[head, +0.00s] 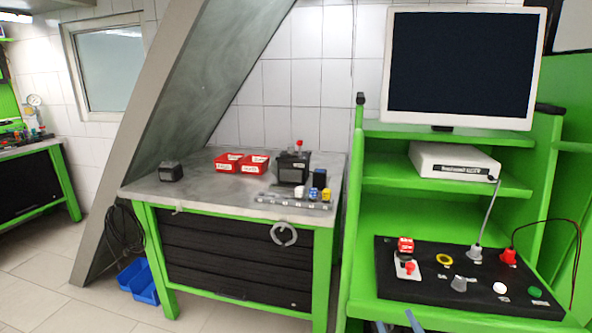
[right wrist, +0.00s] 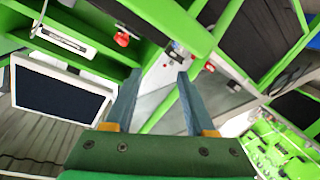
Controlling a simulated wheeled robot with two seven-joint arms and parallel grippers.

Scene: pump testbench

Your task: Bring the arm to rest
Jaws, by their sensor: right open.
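My right gripper (head: 397,323) shows only as two blue-grey fingertips at the bottom edge of the head view, in front of the green bench's front edge. In the right wrist view the same gripper (right wrist: 160,75) has its two fingers spread apart with nothing between them. The rest of the right arm is out of the head view. My left gripper and arm are not seen in either view.
The black control panel (head: 440,288) with buttons and plugs lies on the green bench (head: 380,215), just beyond the fingertips. A monitor (head: 460,65) stands above. A grey-topped workbench (head: 200,195) with red bins (head: 241,162) stands left.

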